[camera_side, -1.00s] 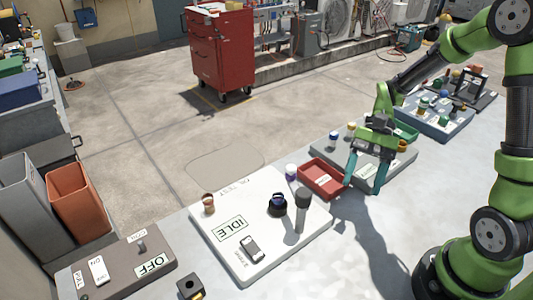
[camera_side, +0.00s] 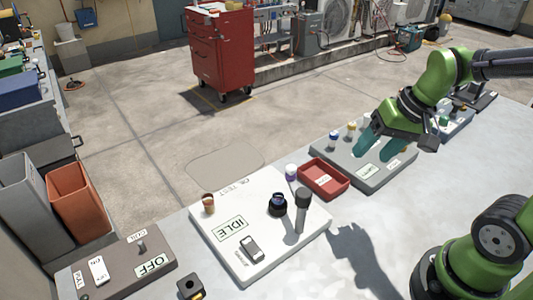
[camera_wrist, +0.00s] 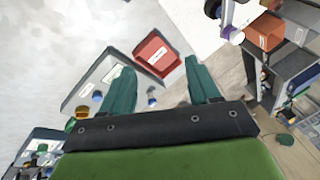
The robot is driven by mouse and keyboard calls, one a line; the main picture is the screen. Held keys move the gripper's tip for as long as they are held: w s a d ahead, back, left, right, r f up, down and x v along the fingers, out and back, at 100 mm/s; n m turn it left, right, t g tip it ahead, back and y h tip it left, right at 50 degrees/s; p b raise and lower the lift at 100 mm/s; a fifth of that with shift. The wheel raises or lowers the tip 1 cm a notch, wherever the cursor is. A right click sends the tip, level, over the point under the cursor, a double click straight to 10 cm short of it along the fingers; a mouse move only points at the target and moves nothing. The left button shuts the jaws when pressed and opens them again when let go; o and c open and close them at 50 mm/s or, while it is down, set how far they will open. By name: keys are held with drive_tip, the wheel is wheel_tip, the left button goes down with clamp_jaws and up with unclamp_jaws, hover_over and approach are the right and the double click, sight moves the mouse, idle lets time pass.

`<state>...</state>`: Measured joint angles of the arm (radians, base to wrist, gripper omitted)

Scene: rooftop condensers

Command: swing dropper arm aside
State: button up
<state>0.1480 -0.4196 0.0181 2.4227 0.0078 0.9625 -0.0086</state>
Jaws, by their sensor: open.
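A white board marked IDLE (camera_side: 206,237) lies on the bench in the side view. On it stand a grey post with a dark head (camera_side: 302,205), a black round holder with a dark blue top (camera_side: 277,204), a brown cup (camera_side: 208,203) and a grey-and-black switch (camera_side: 251,248). I cannot clearly make out which part is the dropper arm; the grey post may belong to it. My gripper (camera_side: 382,145) is open and empty, above the grey board to the right, apart from the white board. Its teal fingers also show in the wrist view (camera_wrist: 161,72).
A brown board marked OFF (camera_side: 120,285) lies at front left. Bare bench lies in front of the tray.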

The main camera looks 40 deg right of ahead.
wheel_tip(320, 180, up, 5)
drive_tip(key=s+a+n+t, duration=0.1)
drive_tip(key=s+a+t, duration=0.1)
drive_tip(key=t, duration=0.1)
drive_tip(key=shift+s+a+r+n, duration=0.15)
drive_tip(key=shift+a+n, duration=0.15)
drive_tip(key=shift+n, duration=0.1)
